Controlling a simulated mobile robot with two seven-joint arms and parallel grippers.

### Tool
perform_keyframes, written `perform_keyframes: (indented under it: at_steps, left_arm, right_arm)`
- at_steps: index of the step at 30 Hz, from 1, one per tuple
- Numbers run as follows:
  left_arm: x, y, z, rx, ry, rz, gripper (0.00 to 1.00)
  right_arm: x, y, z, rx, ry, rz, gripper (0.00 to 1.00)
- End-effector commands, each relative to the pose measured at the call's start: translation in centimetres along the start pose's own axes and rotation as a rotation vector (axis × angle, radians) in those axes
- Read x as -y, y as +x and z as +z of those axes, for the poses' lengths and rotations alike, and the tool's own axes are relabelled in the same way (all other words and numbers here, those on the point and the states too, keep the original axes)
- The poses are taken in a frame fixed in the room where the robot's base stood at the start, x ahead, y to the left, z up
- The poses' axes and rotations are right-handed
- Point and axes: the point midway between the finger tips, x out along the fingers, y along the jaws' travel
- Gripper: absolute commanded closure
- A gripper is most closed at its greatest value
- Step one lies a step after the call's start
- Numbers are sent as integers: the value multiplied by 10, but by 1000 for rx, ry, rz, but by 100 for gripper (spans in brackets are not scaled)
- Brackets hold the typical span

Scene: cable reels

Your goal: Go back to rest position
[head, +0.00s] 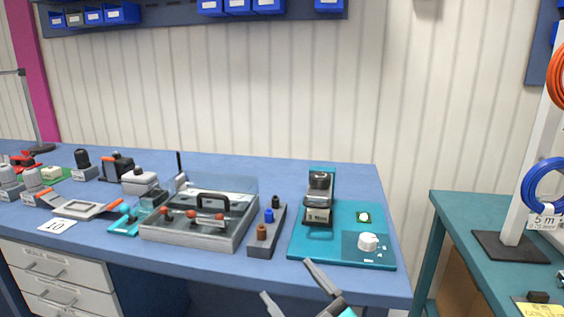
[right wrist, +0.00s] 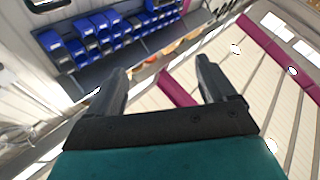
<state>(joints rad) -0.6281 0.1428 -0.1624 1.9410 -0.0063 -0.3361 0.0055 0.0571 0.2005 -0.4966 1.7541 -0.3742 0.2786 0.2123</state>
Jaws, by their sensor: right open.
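My right gripper (head: 296,289) is at the bottom of the head view, in front of the front edge of the blue workbench (head: 358,181). Its two fingers are spread apart with nothing between them. In the right wrist view the same gripper (right wrist: 165,85) shows its two dark fingers wide apart and empty, with wall panels and blue bins beyond. My left gripper does not show in either view.
A teal board (head: 305,246) with a small device and a white knob lies near the right gripper. A grey tray (head: 190,242) with a clear lid stands left of it. A teal table (head: 475,212) with cable reels (head: 543,186) stands at the right, across a gap.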

Motion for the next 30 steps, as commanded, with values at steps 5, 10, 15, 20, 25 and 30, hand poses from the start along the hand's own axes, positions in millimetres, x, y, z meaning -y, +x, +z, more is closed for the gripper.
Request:
perform_keyframes:
  at_steps: [5,10,15,20,25,30]
  left_arm:
    - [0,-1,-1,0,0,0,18]
    - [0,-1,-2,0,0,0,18]
    - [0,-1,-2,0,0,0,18]
    - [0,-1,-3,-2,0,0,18]
    - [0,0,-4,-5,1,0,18]
    - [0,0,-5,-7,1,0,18]
  right_arm:
    - [1,-95,79,392,163,163,16]
    - [18,-199,127,741,294,251,16]
    - [37,-273,144,966,376,282,16]
    - [44,-299,146,1042,405,289,16]
    - [44,-300,146,1047,406,289,16]
    - [44,-300,146,1045,406,288,16]
